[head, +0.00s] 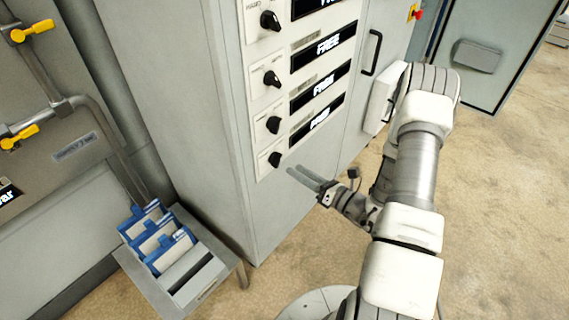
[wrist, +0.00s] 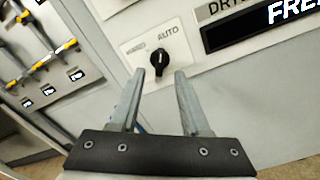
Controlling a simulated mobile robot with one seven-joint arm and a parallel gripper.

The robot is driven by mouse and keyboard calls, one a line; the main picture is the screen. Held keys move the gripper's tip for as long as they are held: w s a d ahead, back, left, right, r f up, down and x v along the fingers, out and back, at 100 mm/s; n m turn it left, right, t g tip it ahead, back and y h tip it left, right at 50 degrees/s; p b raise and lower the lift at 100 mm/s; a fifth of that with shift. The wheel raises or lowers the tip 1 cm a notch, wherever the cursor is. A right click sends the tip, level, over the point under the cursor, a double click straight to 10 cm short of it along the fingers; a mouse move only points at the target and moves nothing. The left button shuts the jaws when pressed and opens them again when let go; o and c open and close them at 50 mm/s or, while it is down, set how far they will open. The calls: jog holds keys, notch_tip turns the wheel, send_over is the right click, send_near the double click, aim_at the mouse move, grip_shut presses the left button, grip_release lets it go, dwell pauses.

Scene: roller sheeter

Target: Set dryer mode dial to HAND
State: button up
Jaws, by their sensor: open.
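The dryer mode dial is a black knob (wrist: 160,58) on a white plate in the wrist view. AUTO is printed to its upper right, and a smaller, blurred label is to its left. A sign beginning DRY and a black display reading FREE are at its right. It appears to be the lowest black knob (head: 275,159) in the head view. Which label the knob points to is hard to tell. My gripper (head: 296,171) is open and empty in front of the cabinet, just right of and below that knob. In the wrist view the fingertips (wrist: 160,71) straddle the knob's image; contact is not clear.
More black knobs (head: 272,79) and FREE displays (head: 322,85) are stacked above on the grey cabinet. A black door handle (head: 371,53) is to their right. A low stand (head: 199,280) with blue-edged folders is at lower left. Yellow-handled pipes (head: 70,103) are at far left. Floor is open at right.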

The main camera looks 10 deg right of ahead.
aim_at(280, 160)
jog(key=x, duration=0.5)
jog(key=shift+w+a, duration=0.2)
jog(key=shift+w, duration=0.15)
grip_shut()
